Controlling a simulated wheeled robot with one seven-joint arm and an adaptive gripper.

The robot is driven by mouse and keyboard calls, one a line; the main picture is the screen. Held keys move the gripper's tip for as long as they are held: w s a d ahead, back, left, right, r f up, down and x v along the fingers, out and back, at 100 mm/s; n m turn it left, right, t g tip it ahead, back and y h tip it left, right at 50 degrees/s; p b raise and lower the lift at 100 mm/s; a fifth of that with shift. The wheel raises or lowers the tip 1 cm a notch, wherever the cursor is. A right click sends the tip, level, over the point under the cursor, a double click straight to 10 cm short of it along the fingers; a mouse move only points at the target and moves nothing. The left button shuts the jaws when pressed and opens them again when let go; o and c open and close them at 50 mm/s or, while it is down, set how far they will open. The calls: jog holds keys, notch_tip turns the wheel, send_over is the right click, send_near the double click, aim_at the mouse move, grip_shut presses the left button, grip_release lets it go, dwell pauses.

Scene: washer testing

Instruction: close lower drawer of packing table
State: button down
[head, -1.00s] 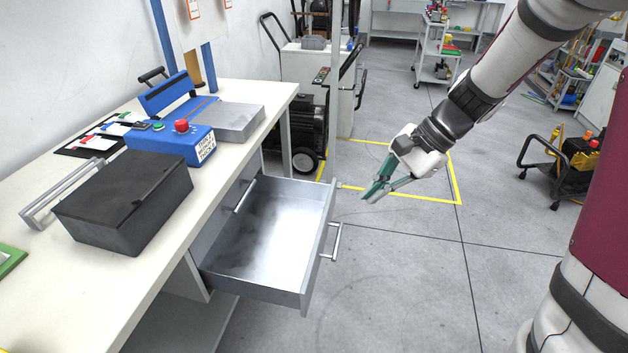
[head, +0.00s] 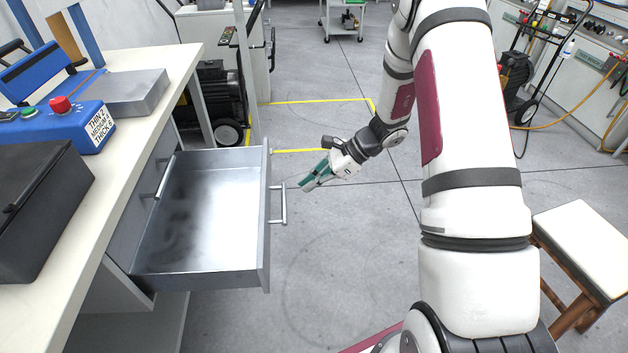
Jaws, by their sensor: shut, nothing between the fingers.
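The lower drawer (head: 205,277) of the packing table (head: 140,140) is pulled far out and looks empty inside. Its front panel carries a bar handle (head: 284,204) facing right. The upper drawer's handle (head: 164,178) shows above it, close to the table, and that drawer looks closed. My gripper (head: 308,186) is shut and empty, with green fingers pointing down and left. In the picture it is just right of the lower drawer's handle. It looks apart from it, though the exact depth gap is hard to tell.
On the tabletop are a black box (head: 40,210), a blue device with a red button (head: 70,125) and a grey metal block (head: 122,92). A black wheeled machine (head: 215,105) stands behind the drawer. A stool (head: 585,245) is at right. Floor before the drawer is clear.

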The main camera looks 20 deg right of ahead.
aim_at(267, 205)
jog(key=a+f, duration=0.1)
jog(key=a, duration=0.1)
jog(key=w+a+f+b, duration=0.1)
jog(key=a, duration=0.1)
jog(key=w+a+f, duration=0.1)
jog(key=a, duration=0.2)
jog(key=shift+w+f+b, duration=0.1)
jog(key=shift+f+b, duration=0.25)
jog(key=shift+w+a, duration=0.15)
jog(key=shift+a, duration=0.25)
jog(key=shift+a, duration=0.1)
jog(key=w+a, duration=0.4)
jog(key=a, duration=0.8)
jog(key=w+a+b, duration=0.1)
jog(key=w+a, duration=0.3)
jog(key=a, duration=0.8)
jog(key=shift+a, duration=0.25)
jog(key=shift+d, duration=0.1)
